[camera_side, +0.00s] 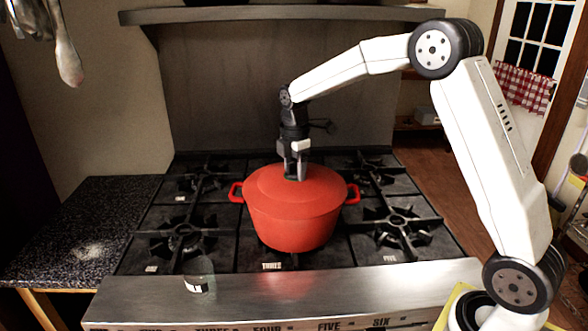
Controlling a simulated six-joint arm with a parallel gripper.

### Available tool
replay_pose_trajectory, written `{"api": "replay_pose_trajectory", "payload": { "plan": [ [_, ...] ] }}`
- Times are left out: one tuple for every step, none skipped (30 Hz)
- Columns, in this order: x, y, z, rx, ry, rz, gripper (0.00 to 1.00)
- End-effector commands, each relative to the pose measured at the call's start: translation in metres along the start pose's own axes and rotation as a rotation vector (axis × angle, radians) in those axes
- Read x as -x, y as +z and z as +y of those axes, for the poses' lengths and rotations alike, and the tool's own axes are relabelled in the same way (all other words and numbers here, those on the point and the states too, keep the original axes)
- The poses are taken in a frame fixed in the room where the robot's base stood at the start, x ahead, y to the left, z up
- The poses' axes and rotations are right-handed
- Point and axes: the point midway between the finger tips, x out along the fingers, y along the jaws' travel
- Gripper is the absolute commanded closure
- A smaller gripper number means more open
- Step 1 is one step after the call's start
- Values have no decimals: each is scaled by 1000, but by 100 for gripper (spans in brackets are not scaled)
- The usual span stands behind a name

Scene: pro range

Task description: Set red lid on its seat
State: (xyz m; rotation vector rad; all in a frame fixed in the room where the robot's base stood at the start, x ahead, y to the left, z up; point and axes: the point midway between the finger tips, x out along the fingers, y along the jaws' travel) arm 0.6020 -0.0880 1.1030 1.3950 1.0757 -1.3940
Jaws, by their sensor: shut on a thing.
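The red lid (267,188) lies over the top of the red pot (290,228). It looks level, and from this side I cannot tell whether it rests fully on the rim or sits slightly off. The pot stands on the middle of the black stove, with a red handle on each side. My gripper (295,174) points straight down at the middle of the lid and is shut on the lid's knob, which the fingers hide.
Black burner grates (398,222) surround the pot on the stove. A small glass jar (199,275) stands on the front steel ledge (330,287). A steel shelf (290,13) runs above the back. A dark speckled counter (75,225) lies to the left, mostly clear.

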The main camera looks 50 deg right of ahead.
Motion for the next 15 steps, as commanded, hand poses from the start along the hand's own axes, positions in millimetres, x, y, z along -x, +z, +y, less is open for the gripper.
{"api": "replay_pose_trajectory", "payload": {
  "plan": [
    [1, 0, 1, 0, 3, 0, 80],
    [1, 0, 1, 0, 3, 0, 29],
    [1, 0, 1, 0, 3, 0, 18],
    [1, 0, 0, 0, 3, 0, 18],
    [1, 0, 0, 0, 3, 0, 18],
    [1, 0, 0, 0, 2, 0, 18],
    [1, 0, 0, 0, 2, 0, 18],
    [0, 0, 0, 0, 2, 0, 18],
    [0, 0, 0, 0, 1, 0, 18],
    [0, 0, 0, 0, 1, 0, 18],
    [0, 0, 0, 0, 1, 0, 18],
    [0, 0, 0, 0, 1, 0, 18],
    [0, 0, 0, 0, 1, 0, 18],
    [1, 0, 0, 0, 1, 0, 18],
    [1, 0, 0, 0, 0, 0, 18]
  ]
}}
